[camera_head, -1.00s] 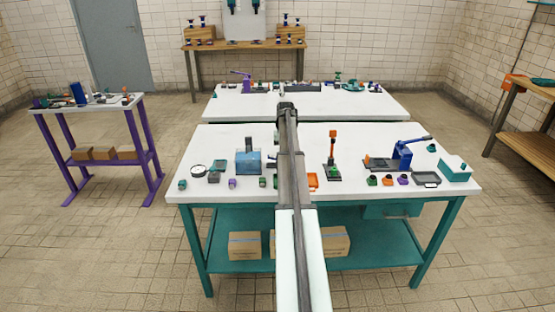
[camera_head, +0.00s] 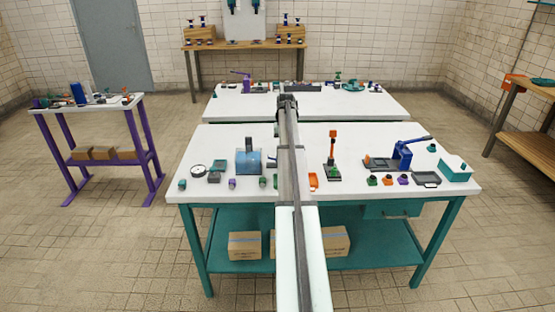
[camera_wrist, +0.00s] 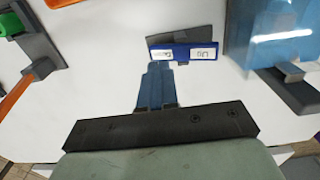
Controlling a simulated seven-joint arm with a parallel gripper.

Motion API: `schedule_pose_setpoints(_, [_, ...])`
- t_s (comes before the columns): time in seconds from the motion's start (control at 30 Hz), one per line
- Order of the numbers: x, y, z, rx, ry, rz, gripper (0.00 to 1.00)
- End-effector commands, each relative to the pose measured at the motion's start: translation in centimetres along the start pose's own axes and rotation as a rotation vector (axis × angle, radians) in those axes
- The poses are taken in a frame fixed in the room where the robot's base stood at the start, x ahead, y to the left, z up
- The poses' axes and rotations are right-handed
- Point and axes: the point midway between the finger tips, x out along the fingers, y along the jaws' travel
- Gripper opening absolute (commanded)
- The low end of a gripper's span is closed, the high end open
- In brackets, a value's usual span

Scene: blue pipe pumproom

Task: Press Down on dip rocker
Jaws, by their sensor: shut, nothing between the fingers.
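The dip rocker (camera_wrist: 183,52) is a blue bar with two white labels on a dark grey plate, in the upper middle of the wrist view. Its labels appear upside down; the left one seems to read Down (camera_wrist: 162,55) and the right one Up (camera_wrist: 205,53). My gripper (camera_wrist: 158,68) has its blue fingers together and empty. The fingertips are right by the Down label's near edge; I cannot tell whether they touch it. In the head view my arm hides the fingertips and most or all of the rocker.
A glossy blue box (camera_head: 248,161) stands left of my arm; it shows at the right in the wrist view (camera_wrist: 275,40). An orange-handled lever (camera_head: 332,150) stands to the right. Several small parts line the white table's front (camera_head: 345,192). Bare white surface surrounds the rocker.

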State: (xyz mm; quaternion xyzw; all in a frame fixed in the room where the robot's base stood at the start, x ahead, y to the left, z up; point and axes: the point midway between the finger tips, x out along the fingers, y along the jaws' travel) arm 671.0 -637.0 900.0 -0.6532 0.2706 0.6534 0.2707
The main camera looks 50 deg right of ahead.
Motion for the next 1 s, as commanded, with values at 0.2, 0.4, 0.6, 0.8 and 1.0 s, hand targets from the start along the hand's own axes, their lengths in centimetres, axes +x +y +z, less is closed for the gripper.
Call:
schedule_pose_setpoints(0.2, [-1.7, 0.0, 0.0, 0.000, 0.001, 0.000, 0.00])
schedule_pose_setpoints(0.4, [-3.1, 0.0, -0.1, 0.000, 0.001, 0.000, 0.00])
schedule_pose_setpoints(0.6, [-4.6, 0.0, 0.0, 0.000, 0.001, 0.000, 0.00])
schedule_pose_setpoints(0.8, [-5.0, 0.0, 0.0, 0.000, 0.000, 0.000, 0.00])
schedule_pose_setpoints(1.0, [-5.0, 0.0, 0.0, 0.000, 0.000, 0.000, 0.00])
